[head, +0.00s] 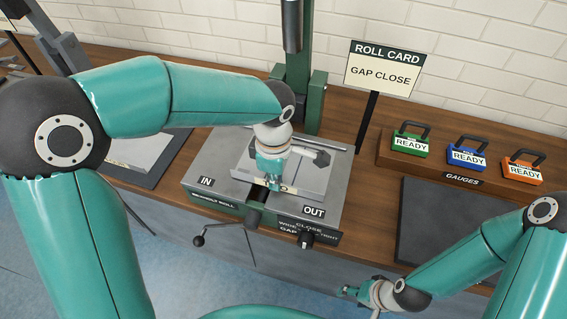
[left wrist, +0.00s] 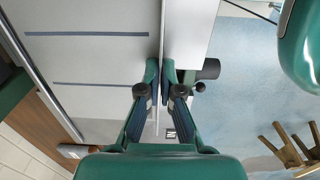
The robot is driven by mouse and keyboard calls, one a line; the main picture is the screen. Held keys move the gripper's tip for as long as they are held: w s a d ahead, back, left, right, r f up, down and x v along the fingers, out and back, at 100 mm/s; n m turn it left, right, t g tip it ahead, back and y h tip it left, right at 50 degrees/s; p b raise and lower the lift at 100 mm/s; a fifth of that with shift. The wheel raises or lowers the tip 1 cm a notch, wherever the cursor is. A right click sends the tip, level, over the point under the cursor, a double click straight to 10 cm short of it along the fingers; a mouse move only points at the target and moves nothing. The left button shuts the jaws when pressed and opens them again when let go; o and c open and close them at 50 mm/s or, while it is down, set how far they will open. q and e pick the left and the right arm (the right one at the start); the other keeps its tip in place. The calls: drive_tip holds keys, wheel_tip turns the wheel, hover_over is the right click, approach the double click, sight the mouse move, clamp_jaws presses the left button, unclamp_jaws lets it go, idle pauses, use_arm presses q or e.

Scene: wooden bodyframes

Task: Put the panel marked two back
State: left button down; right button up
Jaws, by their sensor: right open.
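A light grey panel (head: 304,178) is at the top of the bending roll machine (head: 330,200), between the IN and OUT signs. A small pale label shows near its front edge, but its number is too small to read. My left gripper (head: 271,178) is over the panel's near side, pointing down. In the left wrist view its two fingers (left wrist: 160,80) are close together on either side of a thin plate edge, which appears to be this panel's. My right gripper (head: 358,291) is open and empty, low in front of the bench at the right.
A ROLL CARD sign (head: 384,70) reading GAP CLOSE stands behind the machine. A wooden gauge rack (head: 450,175) holds green, blue and orange gauges marked READY. A dark mat (head: 440,225) lies clear at the right. A crank handle (head: 199,240) juts from the machine's front.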

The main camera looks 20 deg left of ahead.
use_arm(q)
drive_tip(key=shift+r+p, duration=0.7)
drive_tip(key=shift+r, duration=0.7)
drive_tip(key=shift+r, duration=0.15)
wheel_tip(320, 180, up, 7)
drive_tip(key=p, duration=0.4)
drive_tip(key=shift+p, duration=0.4)
